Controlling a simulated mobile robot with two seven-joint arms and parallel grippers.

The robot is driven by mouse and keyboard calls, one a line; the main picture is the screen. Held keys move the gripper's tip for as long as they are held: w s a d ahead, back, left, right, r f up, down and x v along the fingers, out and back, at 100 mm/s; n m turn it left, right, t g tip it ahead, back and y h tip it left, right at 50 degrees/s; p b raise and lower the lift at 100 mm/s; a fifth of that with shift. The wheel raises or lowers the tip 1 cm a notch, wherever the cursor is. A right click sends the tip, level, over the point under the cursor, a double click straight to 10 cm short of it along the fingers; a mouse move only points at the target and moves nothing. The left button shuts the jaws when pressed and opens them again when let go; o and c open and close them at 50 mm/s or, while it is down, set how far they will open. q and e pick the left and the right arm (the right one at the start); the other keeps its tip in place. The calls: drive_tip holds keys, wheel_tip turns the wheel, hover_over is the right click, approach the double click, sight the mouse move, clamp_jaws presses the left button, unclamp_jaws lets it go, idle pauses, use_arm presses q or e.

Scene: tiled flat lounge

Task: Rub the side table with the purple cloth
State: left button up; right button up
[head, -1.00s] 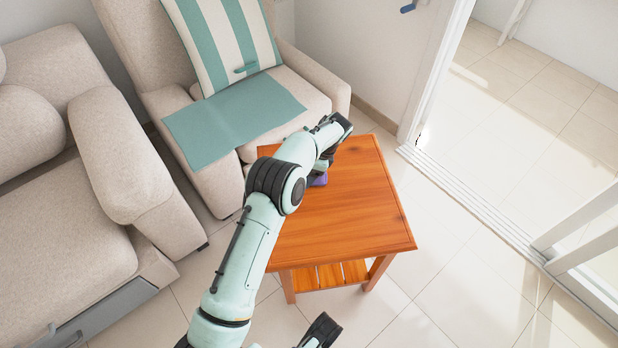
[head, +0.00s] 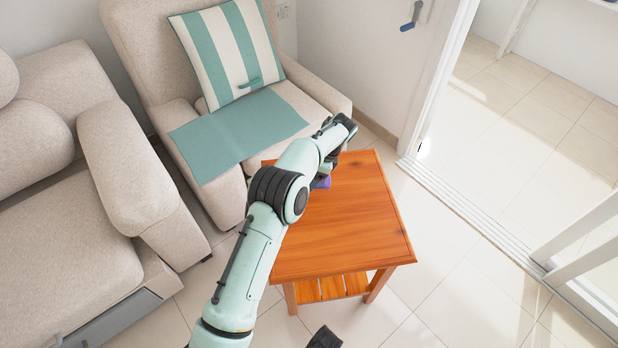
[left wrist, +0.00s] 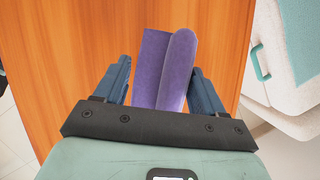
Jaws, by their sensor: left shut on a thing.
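The orange-brown wooden side table (head: 355,225) stands in the middle of the head view, with a slatted lower shelf. My left arm reaches over its left part. In the left wrist view, my left gripper (left wrist: 163,85) is shut on the folded purple cloth (left wrist: 165,65), which sits between its blue fingers over the wooden top. In the head view only a small part of the purple cloth (head: 322,183) shows beneath the wrist. It appears at the tabletop, but I cannot tell whether it touches. A dark tip of my right gripper (head: 325,339) shows at the bottom edge; its fingers are unclear.
A beige armchair (head: 135,60) with a striped cushion (head: 229,52) and a teal cloth (head: 238,133) stands behind the table. A beige sofa (head: 60,210) is at left. A sliding door frame (head: 478,215) is at right. Most of the tabletop is bare.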

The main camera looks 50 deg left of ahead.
use_arm(q)
drive_tip(key=shift+r, duration=0.1)
use_arm(e)
drive_tip(key=shift+s+a+r, duration=0.15)
drive_tip(key=shift+s+a, duration=0.15)
drive_tip(key=shift+s, duration=0.05)
use_arm(q)
wheel_tip(320, 180, up, 3)
drive_tip(key=shift+f+p, duration=0.1)
drive_tip(key=shift+p, duration=0.95)
use_arm(e)
wheel_tip(320, 180, up, 3)
drive_tip(key=shift+w+d+f, duration=0.1)
drive_tip(key=shift+w+f, duration=0.05)
drive_tip(key=shift+f, duration=0.05)
